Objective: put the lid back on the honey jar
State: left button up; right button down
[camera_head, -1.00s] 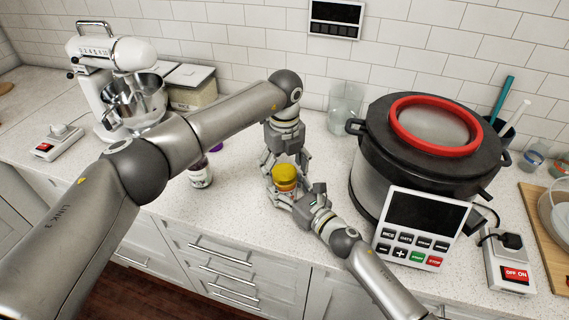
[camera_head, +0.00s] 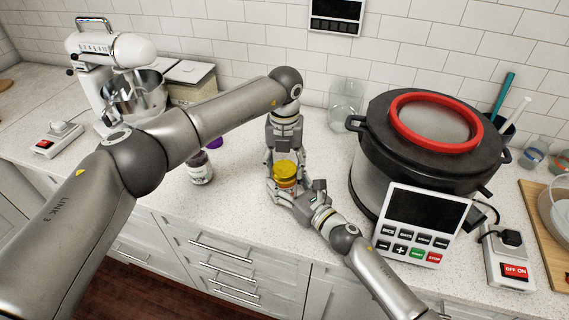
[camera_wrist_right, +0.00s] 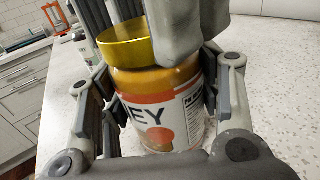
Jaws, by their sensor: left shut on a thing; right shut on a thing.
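The honey jar (camera_head: 286,187) stands upright over the counter near its front, amber with a red and white label. My right gripper (camera_head: 294,194) is shut around its body. The jar fills the middle of the right wrist view (camera_wrist_right: 165,105). The yellow lid (camera_head: 286,171) is in my left gripper (camera_head: 284,165), which comes from behind and above. In the right wrist view the lid (camera_wrist_right: 126,48) is at the jar's top, offset to the left. The left fingers hide part of the lid and the jar's rim, so I cannot tell whether it is seated.
A dark jar with a white label (camera_head: 200,172) and a purple lid (camera_head: 214,142) are left of the honey jar, partly behind my left arm. A large cooker (camera_head: 362,175) stands close on the right. A clear glass jar (camera_head: 345,98) is behind. The front counter at left is clear.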

pick_arm(q)
jog(key=m, duration=0.6)
jog(key=shift+m, duration=0.3)
jog(key=m, duration=0.4)
jog(key=shift+m, duration=0.4)
jog(key=o, duration=1.1)
jog(key=shift+o, duration=0.2)
jog(key=shift+r, duration=2.2)
